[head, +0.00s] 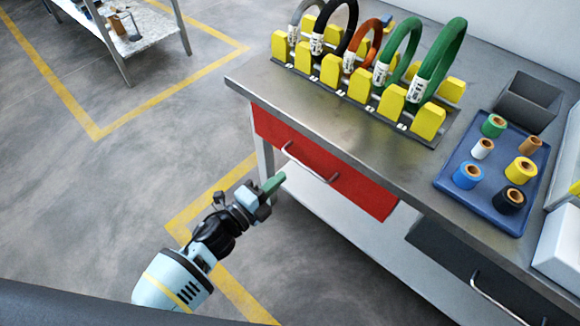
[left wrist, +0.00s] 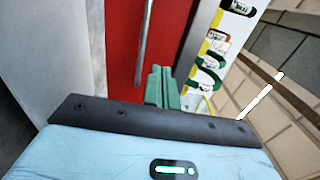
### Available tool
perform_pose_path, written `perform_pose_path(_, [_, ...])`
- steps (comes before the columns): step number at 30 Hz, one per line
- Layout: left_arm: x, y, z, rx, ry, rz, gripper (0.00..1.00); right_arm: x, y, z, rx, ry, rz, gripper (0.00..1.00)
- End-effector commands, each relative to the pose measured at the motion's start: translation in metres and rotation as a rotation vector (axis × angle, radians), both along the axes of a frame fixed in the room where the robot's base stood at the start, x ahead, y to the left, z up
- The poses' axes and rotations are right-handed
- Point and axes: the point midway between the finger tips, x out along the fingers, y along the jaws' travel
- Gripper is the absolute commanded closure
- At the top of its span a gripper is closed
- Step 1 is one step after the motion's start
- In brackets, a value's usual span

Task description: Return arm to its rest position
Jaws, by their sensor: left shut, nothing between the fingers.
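My left gripper (head: 270,186) is in front of the workbench, left of and lower than the red drawer (head: 330,170). Its green fingers (left wrist: 158,86) are together with nothing between them, and they also show in the left wrist view against the red drawer front. The gripper looks apart from the bench and the drawer handle (head: 308,163). My right gripper is not in either view.
A rack of yellow holders (head: 330,70) with several coils stands on the bench (head: 290,97). A blue tray (head: 455,185) with tape rolls and a dark grey bin (head: 528,102) are at the right. Open floor (head: 60,190) lies left.

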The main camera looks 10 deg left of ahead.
Motion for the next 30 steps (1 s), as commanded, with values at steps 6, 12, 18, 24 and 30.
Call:
perform_pose_path(6, [-0.022,0.015,-0.001,0.001,0.002,-0.001,1.0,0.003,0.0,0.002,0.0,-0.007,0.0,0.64])
perform_pose_path(12, [-0.026,0.018,0.0,0.001,0.001,-0.001,1.0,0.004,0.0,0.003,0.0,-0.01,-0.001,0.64])
perform_pose_path(18, [-0.026,0.018,-0.001,0.001,0.001,-0.001,1.0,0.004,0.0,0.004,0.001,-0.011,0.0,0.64])
perform_pose_path(24, [-0.033,0.02,-0.007,-0.029,0.037,0.016,1.0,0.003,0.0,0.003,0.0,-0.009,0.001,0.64])
perform_pose_path(30, [-0.086,0.038,-0.046,-0.237,0.293,0.156,1.0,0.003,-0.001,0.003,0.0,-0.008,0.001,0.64])
